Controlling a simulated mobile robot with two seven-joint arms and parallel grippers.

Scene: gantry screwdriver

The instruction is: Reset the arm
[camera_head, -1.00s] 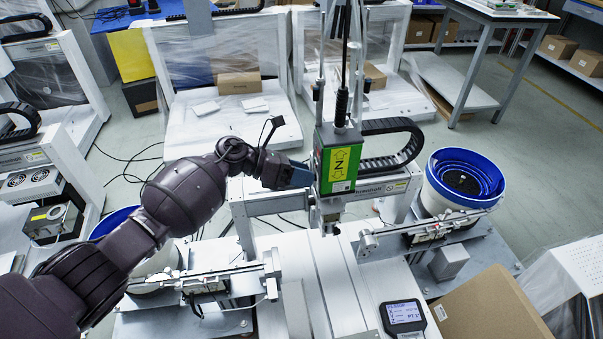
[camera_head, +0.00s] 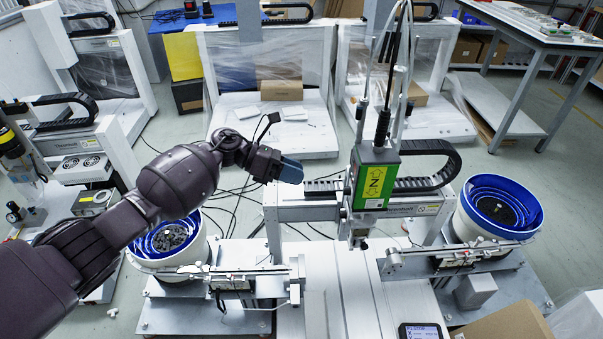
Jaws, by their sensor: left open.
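My left arm comes in from the left, and its gripper (camera_head: 289,172) hangs over the rear part of the gantry machine, left of the green screwdriver head (camera_head: 375,180) with its yellow Z label. The gripper is open and holds nothing that I can see; a clear gap lies between it and the green head. The gantry beam (camera_head: 320,206) runs behind and below the gripper. My right gripper is not in view.
A blue-rimmed feeder bowl (camera_head: 168,240) with dark parts stands left below my arm, another bowl (camera_head: 499,207) at the right. A handheld display (camera_head: 423,331) and a cardboard box (camera_head: 507,326) are at the front right. Floor behind is partly open.

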